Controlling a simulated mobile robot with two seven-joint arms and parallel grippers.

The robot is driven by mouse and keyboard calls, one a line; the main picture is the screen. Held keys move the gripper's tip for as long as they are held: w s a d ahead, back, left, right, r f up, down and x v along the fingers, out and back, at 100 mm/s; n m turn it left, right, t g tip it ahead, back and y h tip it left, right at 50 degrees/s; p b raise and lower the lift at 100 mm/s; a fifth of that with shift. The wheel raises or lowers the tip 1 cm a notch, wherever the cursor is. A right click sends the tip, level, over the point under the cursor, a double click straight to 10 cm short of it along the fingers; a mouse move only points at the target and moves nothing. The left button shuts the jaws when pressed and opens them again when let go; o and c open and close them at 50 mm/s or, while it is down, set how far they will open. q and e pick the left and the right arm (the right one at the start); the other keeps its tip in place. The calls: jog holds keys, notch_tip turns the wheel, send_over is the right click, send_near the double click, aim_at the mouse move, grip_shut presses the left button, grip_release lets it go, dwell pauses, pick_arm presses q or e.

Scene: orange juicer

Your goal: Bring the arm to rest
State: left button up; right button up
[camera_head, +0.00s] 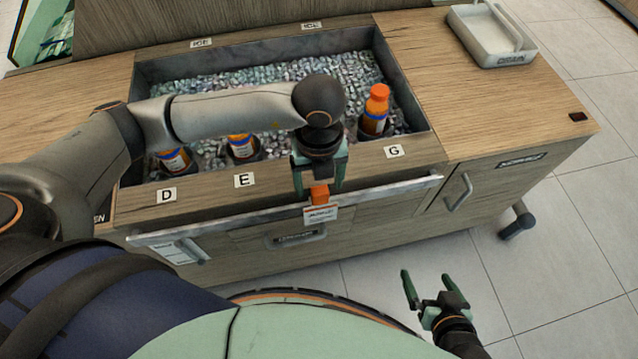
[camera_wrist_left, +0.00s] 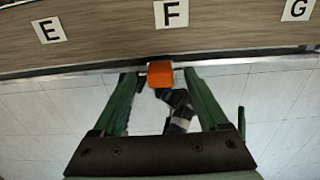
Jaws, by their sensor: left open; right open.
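My left arm reaches across the ice bin (camera_head: 405,85) in the head view. My left gripper (camera_head: 319,188) points down at the counter's front edge, over the metal rail (camera_head: 395,189). In the left wrist view its two green fingers (camera_wrist_left: 158,82) are spread. An orange block (camera_wrist_left: 160,74) shows between the fingertips; I cannot tell whether they touch it. In the head view the orange block (camera_head: 319,194) sits above a white printed tag (camera_head: 320,213) at the rail. My right gripper (camera_head: 428,280) is open and empty, low in front of the cabinet.
Orange-capped bottles stand in the ice bin near labels D (camera_head: 173,160), E (camera_head: 242,146) and G (camera_head: 375,110). A white drain tray (camera_head: 512,60) sits on the right counter (camera_head: 470,110). Cabinet handles (camera_head: 459,192) stick out.

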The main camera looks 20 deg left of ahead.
pick_arm(q)
notch_tip(320, 180, up, 10)
jog(key=p, duration=0.1)
dwell(0.4)
